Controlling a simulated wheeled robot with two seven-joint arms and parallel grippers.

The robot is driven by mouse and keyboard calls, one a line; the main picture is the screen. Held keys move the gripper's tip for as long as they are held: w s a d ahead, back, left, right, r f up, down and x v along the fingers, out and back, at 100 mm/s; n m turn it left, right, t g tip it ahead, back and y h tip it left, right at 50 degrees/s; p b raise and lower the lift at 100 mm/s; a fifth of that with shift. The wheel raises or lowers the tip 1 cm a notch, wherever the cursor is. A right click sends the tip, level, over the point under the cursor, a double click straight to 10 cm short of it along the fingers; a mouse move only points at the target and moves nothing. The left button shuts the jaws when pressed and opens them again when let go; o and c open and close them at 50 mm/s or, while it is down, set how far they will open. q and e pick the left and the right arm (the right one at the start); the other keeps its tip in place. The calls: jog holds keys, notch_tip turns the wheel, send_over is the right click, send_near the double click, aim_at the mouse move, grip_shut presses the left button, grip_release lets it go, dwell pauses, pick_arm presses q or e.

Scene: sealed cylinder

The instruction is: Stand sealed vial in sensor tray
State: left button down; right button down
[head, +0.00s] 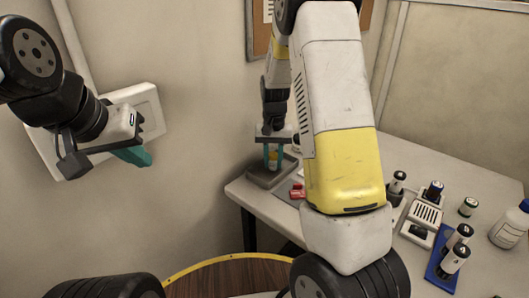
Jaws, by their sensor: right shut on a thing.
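My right gripper (273,157) points down at the far left end of the table, with its teal fingers on either side of a small yellowish vial (273,156). It is shut on this vial. The vial looks upright, inside or just above a grey tray (264,182); I cannot tell whether its base touches the tray floor. The fingers hide part of it. My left gripper (138,157) is at the left, away from the table, in front of the wall. Its teal fingers overlap in the view, so its opening is unclear.
A red item (297,191) lies right of the tray. My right arm hides the table's middle.

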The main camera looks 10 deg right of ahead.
jog(key=shift+f, duration=0.25)
jog(key=shift+f, duration=0.1)
jog(key=c, duration=1.1)
grip_release()
